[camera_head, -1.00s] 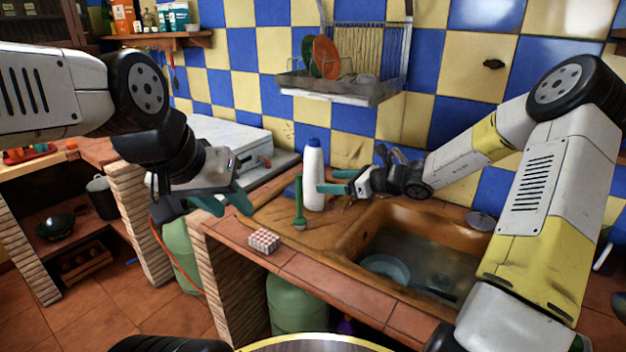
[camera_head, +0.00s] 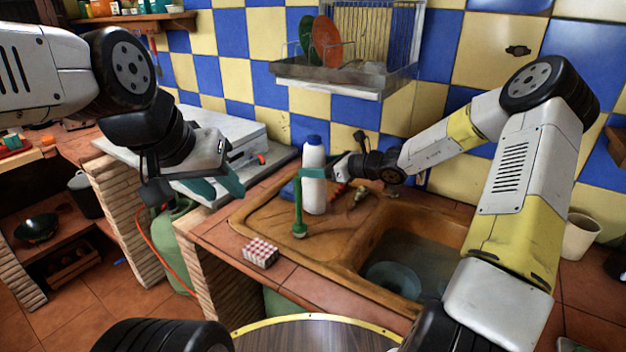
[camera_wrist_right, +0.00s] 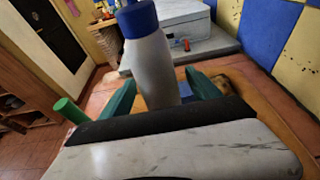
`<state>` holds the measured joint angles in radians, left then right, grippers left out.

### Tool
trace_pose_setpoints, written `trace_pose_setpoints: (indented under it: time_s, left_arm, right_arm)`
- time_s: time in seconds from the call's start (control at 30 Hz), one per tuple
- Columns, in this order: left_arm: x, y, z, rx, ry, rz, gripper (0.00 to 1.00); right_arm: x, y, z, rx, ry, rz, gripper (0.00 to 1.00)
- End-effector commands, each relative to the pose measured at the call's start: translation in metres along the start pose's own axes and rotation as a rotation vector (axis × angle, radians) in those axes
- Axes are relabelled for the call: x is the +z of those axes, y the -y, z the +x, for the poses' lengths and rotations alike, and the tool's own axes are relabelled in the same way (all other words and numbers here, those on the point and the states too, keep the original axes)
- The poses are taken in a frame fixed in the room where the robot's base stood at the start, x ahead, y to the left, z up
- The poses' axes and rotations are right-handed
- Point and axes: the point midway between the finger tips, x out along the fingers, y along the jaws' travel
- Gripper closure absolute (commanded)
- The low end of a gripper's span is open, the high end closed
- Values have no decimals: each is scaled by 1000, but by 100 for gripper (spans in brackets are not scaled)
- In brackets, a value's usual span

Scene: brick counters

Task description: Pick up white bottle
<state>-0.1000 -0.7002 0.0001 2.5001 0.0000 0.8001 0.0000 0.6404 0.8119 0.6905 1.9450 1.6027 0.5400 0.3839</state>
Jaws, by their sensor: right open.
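The white bottle (camera_head: 313,190) with a blue cap stands upright on the counter's drainboard left of the sink. In the right wrist view the bottle (camera_wrist_right: 150,68) stands between the two green fingers of my right gripper (camera_wrist_right: 158,92). That gripper is open around it, with gaps seeming to show beside the bottle. In the head view one finger of the right gripper (camera_head: 316,173) crosses in front of the bottle; the other is mostly hidden behind it. My left gripper (camera_head: 214,186) is open and empty, in the air left of the bottle.
A green brush (camera_head: 299,212) stands close in front of the bottle, near the right gripper's front finger. A red-and-white checked box (camera_head: 260,252) sits at the counter's front edge. The sink (camera_head: 400,240) is to the right. A dish rack (camera_head: 345,75) hangs above.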

Motion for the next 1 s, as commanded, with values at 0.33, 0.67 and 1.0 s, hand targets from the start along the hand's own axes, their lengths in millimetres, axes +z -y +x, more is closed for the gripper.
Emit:
trace_pose_setpoints:
  time_s: [0.33,0.67,1.0]
  left_arm:
    - [0,0,0,0,0,0,64]
    - [0,0,0,0,0,0,64]
    - [0,0,0,0,0,0,64]
  right_arm:
    - [-4,-1,36,0,1,0,29]
    - [-4,-1,35,0,0,0,60]
    - [-3,-1,35,0,1,-1,100]
